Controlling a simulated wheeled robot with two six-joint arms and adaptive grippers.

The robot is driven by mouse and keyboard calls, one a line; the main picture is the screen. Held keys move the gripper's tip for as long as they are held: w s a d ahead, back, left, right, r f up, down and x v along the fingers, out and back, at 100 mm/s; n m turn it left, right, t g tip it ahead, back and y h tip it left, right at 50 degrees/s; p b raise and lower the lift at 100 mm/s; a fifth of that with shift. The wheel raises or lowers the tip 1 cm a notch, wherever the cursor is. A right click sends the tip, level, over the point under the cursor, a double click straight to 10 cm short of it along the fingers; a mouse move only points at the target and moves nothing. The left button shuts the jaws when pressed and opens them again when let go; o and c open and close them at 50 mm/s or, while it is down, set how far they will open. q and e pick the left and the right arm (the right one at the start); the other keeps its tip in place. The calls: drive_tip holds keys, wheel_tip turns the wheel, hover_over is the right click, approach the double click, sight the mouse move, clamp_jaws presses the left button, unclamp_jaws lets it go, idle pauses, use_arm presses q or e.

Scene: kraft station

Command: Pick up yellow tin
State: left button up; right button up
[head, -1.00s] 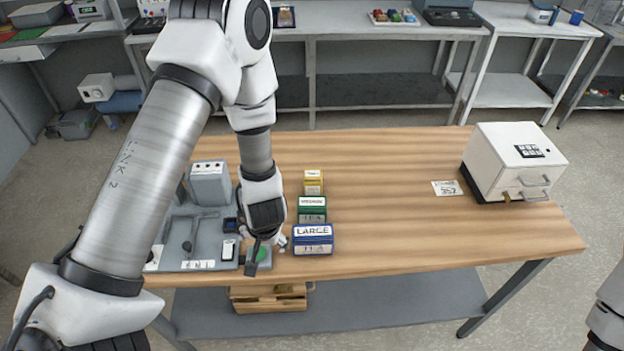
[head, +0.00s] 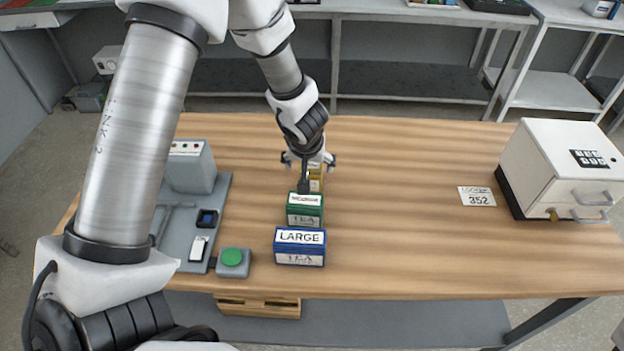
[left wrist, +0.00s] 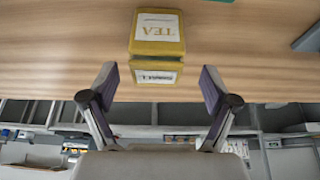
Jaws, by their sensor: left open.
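The small yellow tin (head: 316,180) stands on the wooden table at the far end of a row of tins, partly hidden by my left gripper in the head view. In the left wrist view the yellow tin (left wrist: 157,32) shows a TEA label, and its lid end reaches between the fingertips. My left gripper (head: 309,160) is open over the tin, one finger on each side. The wrist view shows the left gripper (left wrist: 158,72) with a gap between each finger and the tin. My right gripper is out of view.
A green tin (head: 305,214) stands just in front of the yellow one, and a blue LARGE tin (head: 300,257) stands nearer. A grey station with a green button (head: 232,257) is at left. A white drawer cabinet (head: 545,165) is at right.

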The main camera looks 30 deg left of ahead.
use_arm(q)
drive_tip(key=x, duration=0.2)
drive_tip(key=b+x, duration=0.1)
drive_tip(key=x, duration=0.1)
drive_tip(key=shift+w+f, duration=0.25)
drive_tip(key=shift+w, duration=0.25)
drive_tip(key=shift+s+r, duration=0.1)
drive_tip(key=shift+s, duration=0.05)
drive_tip(key=shift+c, duration=0.3)
drive_tip(key=shift+s+r, duration=0.1)
drive_tip(key=shift+s, duration=0.05)
drive_tip(key=c, duration=0.6)
drive_tip(key=shift+d, duration=0.1)
drive_tip(key=c, duration=0.7)
